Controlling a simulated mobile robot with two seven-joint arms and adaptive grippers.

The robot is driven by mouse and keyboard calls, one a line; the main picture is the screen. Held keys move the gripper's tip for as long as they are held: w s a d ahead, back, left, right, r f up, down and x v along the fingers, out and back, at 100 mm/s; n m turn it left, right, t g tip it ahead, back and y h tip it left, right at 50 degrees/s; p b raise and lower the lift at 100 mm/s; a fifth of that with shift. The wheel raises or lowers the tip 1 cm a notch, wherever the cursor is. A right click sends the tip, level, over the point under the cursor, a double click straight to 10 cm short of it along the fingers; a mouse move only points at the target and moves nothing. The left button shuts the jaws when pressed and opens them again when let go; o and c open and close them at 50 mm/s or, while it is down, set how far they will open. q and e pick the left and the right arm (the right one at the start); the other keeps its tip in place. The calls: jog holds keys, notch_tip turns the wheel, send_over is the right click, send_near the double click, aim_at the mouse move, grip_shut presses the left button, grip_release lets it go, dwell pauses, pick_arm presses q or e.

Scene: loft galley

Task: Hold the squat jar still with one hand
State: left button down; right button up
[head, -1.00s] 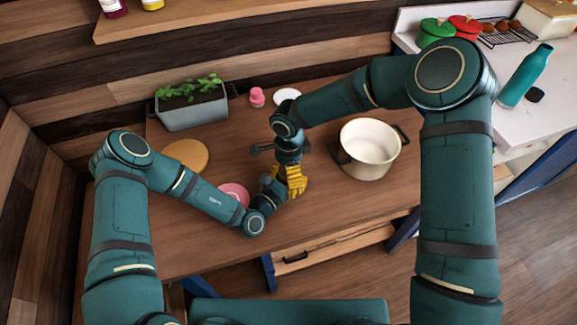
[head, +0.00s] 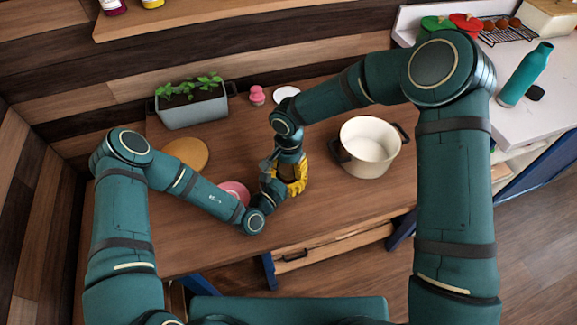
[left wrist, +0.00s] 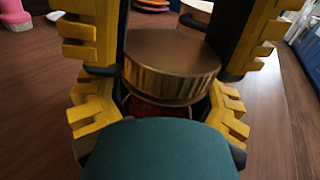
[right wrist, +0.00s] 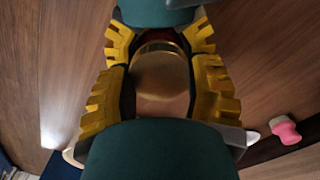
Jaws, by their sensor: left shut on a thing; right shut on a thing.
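The squat jar has a broad brass-coloured lid (left wrist: 172,62) and a reddish body (left wrist: 155,108), seen upright in the left wrist view. The lid also shows between yellow finger pads in the right wrist view (right wrist: 160,78). My left gripper (left wrist: 160,103) is shut around the jar's body, low down. My right gripper (head: 293,182) points down from above and is shut on the lid. In the head view the grippers hide most of the jar, and the left gripper is partly covered by the right.
A cream pot (head: 368,142) stands to the right of the grippers. A pink dish (head: 234,190) lies close by on the left, with a round tan board (head: 187,153) behind it. A planter (head: 190,105) and a pink object (head: 257,95) stand at the back. The table front is clear.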

jog(key=n, duration=1.1)
jog(key=o, duration=1.2)
